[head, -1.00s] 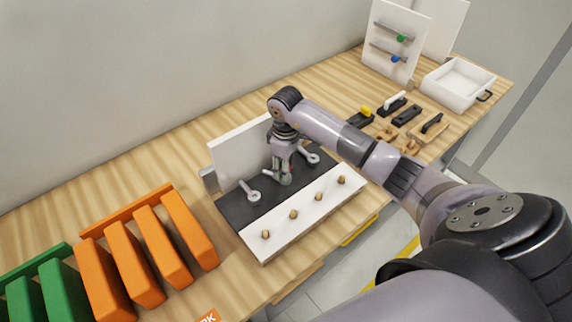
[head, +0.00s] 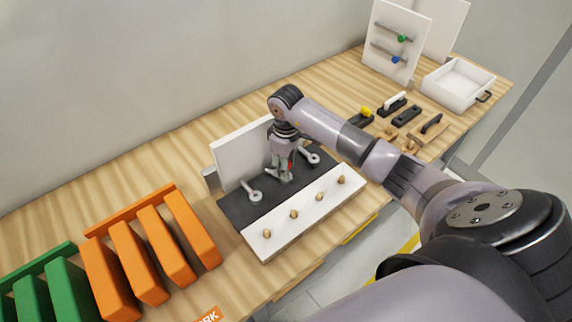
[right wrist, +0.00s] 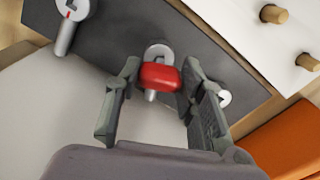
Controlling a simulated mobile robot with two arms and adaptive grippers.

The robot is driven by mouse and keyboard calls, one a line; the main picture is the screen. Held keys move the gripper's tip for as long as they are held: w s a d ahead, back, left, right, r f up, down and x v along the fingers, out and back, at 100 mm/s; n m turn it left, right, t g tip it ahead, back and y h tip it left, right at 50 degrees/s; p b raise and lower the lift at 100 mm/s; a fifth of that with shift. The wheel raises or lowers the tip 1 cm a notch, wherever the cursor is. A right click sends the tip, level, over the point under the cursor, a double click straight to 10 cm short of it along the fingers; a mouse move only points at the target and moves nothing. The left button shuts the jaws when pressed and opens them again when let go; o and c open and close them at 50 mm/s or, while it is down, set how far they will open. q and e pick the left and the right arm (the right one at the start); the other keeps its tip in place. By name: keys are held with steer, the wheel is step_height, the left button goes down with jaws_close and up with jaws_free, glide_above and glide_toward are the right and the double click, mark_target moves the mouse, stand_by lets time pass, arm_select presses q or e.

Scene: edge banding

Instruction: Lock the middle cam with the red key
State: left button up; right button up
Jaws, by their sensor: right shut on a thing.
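My right gripper (head: 284,177) is over the middle of the dark strip (head: 238,212), between two grey cams with levers, the left cam (head: 254,196) and the right cam (head: 311,156). It is shut on the red key (right wrist: 160,76), whose red head lies between the fingers in the right wrist view. A bit of red also shows in the head view. The middle cam (right wrist: 158,50) is directly under the key, its round body partly covered. I cannot tell how fully the key sits in it. My left gripper is not in view.
A white-topped board with several wooden pegs (head: 294,214) runs along the front. An upright white panel (head: 240,152) stands close behind. Orange blocks (head: 135,262) stand at left; tools and a white bin (head: 458,84) are at right.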

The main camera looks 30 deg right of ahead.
steer(key=shift+r+p, duration=2.1)
steer(key=shift+r, duration=0.35)
steer(key=n, duration=0.2)
steer(key=n+b, duration=0.1)
steer(key=n, duration=0.2)
steer(key=shift+w+r, duration=0.1)
steer(key=shift+r, duration=0.1)
steer(key=n, duration=0.2)
steer(key=n+b, duration=0.1)
steer(key=n, duration=0.1)
steer(key=shift+r+n, duration=0.2)
steer(key=shift+n, duration=0.1)
steer(key=n, duration=0.3)
steer(key=shift+d+r+n+b, duration=0.1)
steer(key=shift+r+n+b, duration=0.1)
steer(key=shift+n+b, duration=0.2)
steer(key=n, duration=0.4)
steer(key=shift+r+n+b, duration=0.2)
steer(key=shift+n+b, duration=0.1)
steer(key=shift+b, duration=0.05)
steer(key=shift+f, duration=0.15)
steer(key=shift+f+b, duration=2.05)
steer(key=shift+f, duration=0.7)
steer(key=shift+f+b, duration=0.7)
steer(key=shift+f, duration=0.25)
